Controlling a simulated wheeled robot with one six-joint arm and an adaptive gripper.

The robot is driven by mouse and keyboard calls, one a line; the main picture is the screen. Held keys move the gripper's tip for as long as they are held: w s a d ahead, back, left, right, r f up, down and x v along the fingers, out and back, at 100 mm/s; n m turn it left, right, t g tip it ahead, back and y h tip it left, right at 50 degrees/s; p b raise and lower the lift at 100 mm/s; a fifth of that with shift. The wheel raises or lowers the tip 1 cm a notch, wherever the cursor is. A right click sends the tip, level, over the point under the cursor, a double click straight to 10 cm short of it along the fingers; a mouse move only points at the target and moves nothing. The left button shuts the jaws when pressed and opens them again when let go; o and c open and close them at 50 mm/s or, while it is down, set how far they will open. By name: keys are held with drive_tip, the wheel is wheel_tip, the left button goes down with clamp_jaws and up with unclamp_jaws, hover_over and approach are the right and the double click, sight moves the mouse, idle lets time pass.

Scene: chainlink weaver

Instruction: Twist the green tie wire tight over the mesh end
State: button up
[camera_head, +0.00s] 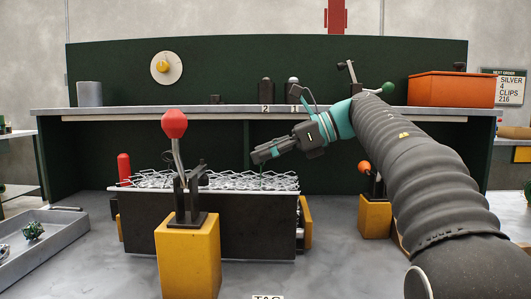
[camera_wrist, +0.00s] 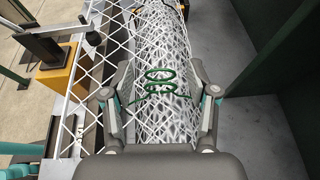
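The silver wire mesh (camera_head: 225,181) lies along the top of a dark bench fixture (camera_head: 240,226). In the wrist view it shows as a rolled bundle (camera_wrist: 160,40) with a flat open net beside it on the left. The green tie wire (camera_wrist: 160,88) is a looped coil on the near part of the bundle, with its loose ends spread sideways. My gripper (camera_head: 262,155) is above the mesh's right end, tilted down to the left. In the wrist view my gripper (camera_wrist: 160,92) has its fingers wide apart, one on each side of the wire. Whether they touch it is unclear.
A yellow block with a red-knobbed lever (camera_head: 188,240) stands in front of the fixture. Another yellow block with an orange knob (camera_head: 374,212) is to its right. A grey tray (camera_head: 45,258) is at the left. An orange bin (camera_head: 450,90) sits on the back shelf.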

clamp_jaws()
drive_tip(key=shift+f+m+t+b, duration=0.1)
drive_tip(key=shift+m+t+b, duration=0.2)
drive_tip(key=shift+b, duration=0.15)
drive_tip(key=shift+s+f+m+t+b, duration=0.1)
drive_tip(key=shift+s+m+t+b, duration=0.05)
drive_tip(key=shift+m+t+b, duration=0.9)
drive_tip(key=m+t+h, duration=0.1)
drive_tip(key=t, duration=0.1)
drive_tip(key=m+t+h, duration=0.1)
drive_tip(key=m+t, duration=0.1)
drive_tip(key=shift+s+a+r+b, duration=0.15)
drive_tip(key=shift+s+r+b, duration=0.05)
drive_tip(key=shift+b, duration=0.1)
drive_tip(key=m+t+h+p, duration=0.2)
drive_tip(key=shift+r+m, duration=0.2)
drive_tip(key=shift+m, duration=0.15)
drive_tip(key=shift+m+t+h+p, duration=0.45)
drive_tip(key=shift+m+h+p, duration=0.2)
drive_tip(key=shift+p, duration=0.35)
drive_tip(key=shift+f+m+t+h+p, duration=0.1)
drive_tip(key=shift+m+t+h+p, duration=0.2)
drive_tip(key=shift+m+h+p, duration=0.4)
drive_tip(key=shift+p, duration=0.3)
